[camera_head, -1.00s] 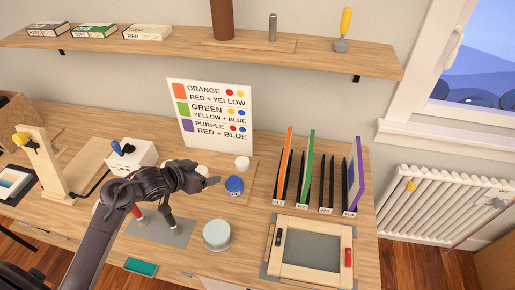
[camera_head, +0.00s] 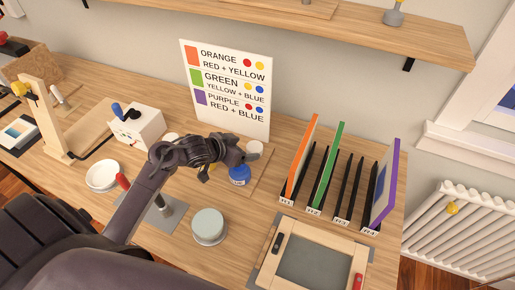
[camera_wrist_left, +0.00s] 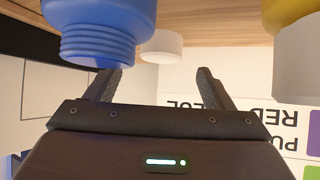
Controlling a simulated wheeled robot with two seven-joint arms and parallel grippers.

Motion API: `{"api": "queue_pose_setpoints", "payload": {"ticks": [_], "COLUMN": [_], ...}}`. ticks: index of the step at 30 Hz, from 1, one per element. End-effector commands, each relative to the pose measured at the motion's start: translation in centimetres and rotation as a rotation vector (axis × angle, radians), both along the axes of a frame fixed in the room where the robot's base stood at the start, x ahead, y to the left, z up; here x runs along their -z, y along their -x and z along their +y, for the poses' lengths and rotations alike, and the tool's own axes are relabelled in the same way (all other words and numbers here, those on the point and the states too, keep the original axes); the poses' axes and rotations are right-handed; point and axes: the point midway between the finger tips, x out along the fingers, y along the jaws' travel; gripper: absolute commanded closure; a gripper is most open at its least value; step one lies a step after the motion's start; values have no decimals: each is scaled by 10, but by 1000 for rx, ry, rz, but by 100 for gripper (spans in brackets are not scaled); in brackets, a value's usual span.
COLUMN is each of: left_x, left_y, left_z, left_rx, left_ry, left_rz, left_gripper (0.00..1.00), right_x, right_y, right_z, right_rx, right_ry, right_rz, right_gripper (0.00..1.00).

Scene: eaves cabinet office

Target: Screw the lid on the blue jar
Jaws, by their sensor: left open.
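The blue jar (camera_head: 239,176) stands on a small wooden board at the middle of the desk. In the left wrist view, which is upside down, the blue jar (camera_wrist_left: 98,30) shows a bare threaded neck. The white lid (camera_head: 254,148) lies behind the jar; it also shows in the left wrist view (camera_wrist_left: 162,46), beyond and between the fingers. My left gripper (camera_head: 243,157) is open and empty, just behind and above the jar, close to the lid. My right gripper is out of view.
A yellow jar with a white top (camera_wrist_left: 298,40) is close on the other side in the wrist view. A colour chart (camera_head: 228,90) stands behind. Upright coloured panels in a rack (camera_head: 327,165) are at the right. A pale round container (camera_head: 208,225) stands in front.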

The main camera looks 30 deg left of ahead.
Motion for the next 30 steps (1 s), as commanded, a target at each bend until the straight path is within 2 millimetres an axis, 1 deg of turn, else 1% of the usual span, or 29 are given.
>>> {"api": "queue_pose_setpoints", "payload": {"ticks": [8, 13, 17, 23, 24, 25, 30], "left_x": [16, 30, 37, 37, 37, 37, 37], "left_y": [-27, -45, -51, -52, -52, -52, -51], "left_z": [-9, -14, -17, -17, -17, -17, -17], "left_rx": [0, 0, 0, 1, 1, 1, 1], "left_ry": [3, 2, 0, -1, -1, -1, -1], "left_rz": [1, 1, 1, 1, 1, 1, 2], "left_gripper": [25, 25, 25, 25, 26, 30, 52], "right_x": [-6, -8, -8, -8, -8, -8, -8], "right_y": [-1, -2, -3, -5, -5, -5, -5], "right_z": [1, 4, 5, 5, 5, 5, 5], "right_rx": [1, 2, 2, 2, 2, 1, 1], "right_ry": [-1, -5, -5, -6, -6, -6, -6], "right_rz": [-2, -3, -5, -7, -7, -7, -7], "right_gripper": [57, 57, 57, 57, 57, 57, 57]}}
